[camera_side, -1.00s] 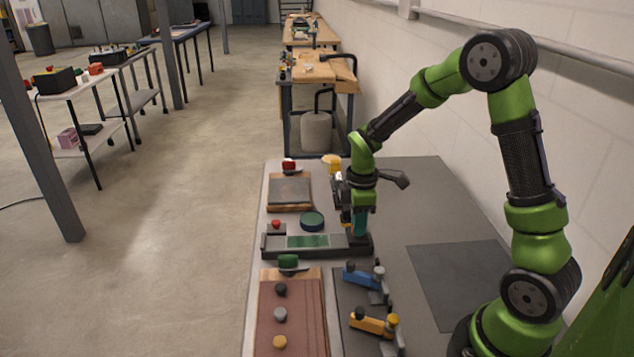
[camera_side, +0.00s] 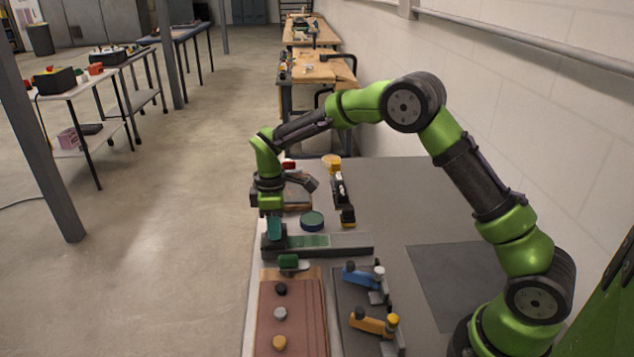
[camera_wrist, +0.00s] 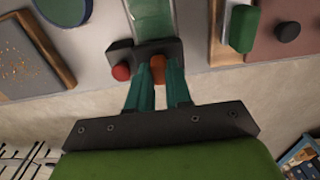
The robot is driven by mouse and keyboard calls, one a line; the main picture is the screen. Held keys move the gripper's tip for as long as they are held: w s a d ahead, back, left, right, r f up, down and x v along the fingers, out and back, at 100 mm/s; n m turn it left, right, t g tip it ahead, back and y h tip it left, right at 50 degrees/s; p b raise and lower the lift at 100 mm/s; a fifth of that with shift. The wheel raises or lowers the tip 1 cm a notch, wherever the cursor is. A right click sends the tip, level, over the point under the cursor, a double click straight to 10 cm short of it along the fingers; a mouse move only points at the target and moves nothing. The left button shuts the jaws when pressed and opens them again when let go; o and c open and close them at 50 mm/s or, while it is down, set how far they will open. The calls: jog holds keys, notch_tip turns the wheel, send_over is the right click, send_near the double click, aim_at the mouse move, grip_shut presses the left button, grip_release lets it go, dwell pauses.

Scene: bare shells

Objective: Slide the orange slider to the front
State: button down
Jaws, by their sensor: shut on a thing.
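The orange slider (camera_wrist: 158,69) shows between my gripper's two teal fingers in the wrist view. My gripper (camera_wrist: 160,82) is shut on it. In the side view my gripper (camera_side: 274,236) is at the left end of the dark slider track (camera_side: 350,243), and the slider is hidden by the fingers. The track has a green strip (camera_side: 309,240), which also shows in the wrist view (camera_wrist: 153,18). A red knob (camera_wrist: 121,72) is close beside the fingers at the track's end.
A round dark green-blue piece (camera_side: 312,220) stands behind the track. The table's right side is mostly clear.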

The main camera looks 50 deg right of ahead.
jog(key=shift+w+a, duration=0.2)
jog(key=shift+a, duration=0.1)
jog(key=c, duration=1)
grip_release()
jog(key=shift+c, duration=0.2)
jog(key=shift+d, duration=0.1)
jog(key=shift+r, duration=0.2)
notch_tip(320, 180, up, 16)
jog(key=shift+r, duration=0.25)
